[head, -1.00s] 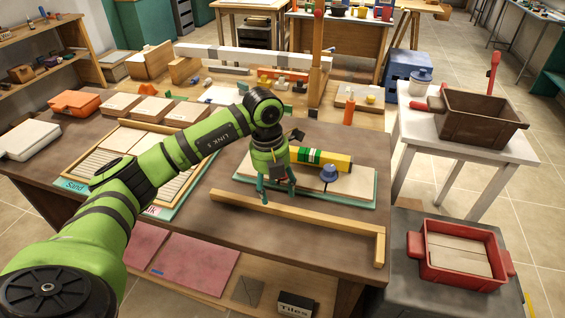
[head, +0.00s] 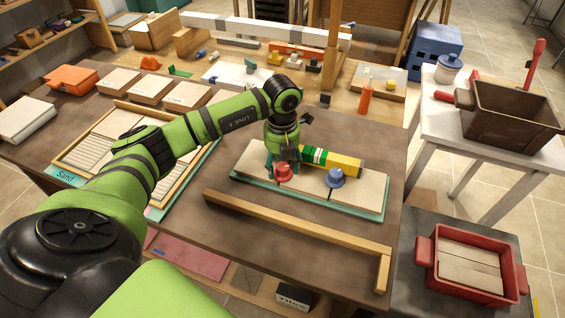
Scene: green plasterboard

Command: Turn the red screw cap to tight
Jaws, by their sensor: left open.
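The red screw cap (head: 282,173) sits on the pale board with a teal edge (head: 312,194), on the brown worktop. A blue cap (head: 335,178) stands to its right on the same board. My left gripper (head: 282,160) points down, open, just behind and above the red cap in the picture. Its fingers are partly hidden, and I cannot tell whether they touch the cap. No object shows between them. My right gripper is not in view.
A yellow tube with green and white bands (head: 343,163) lies behind the caps. An L-shaped wooden strip (head: 300,229) lies in front of the board. An orange bottle (head: 365,98) stands behind. A red tray (head: 465,267) is at the lower right.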

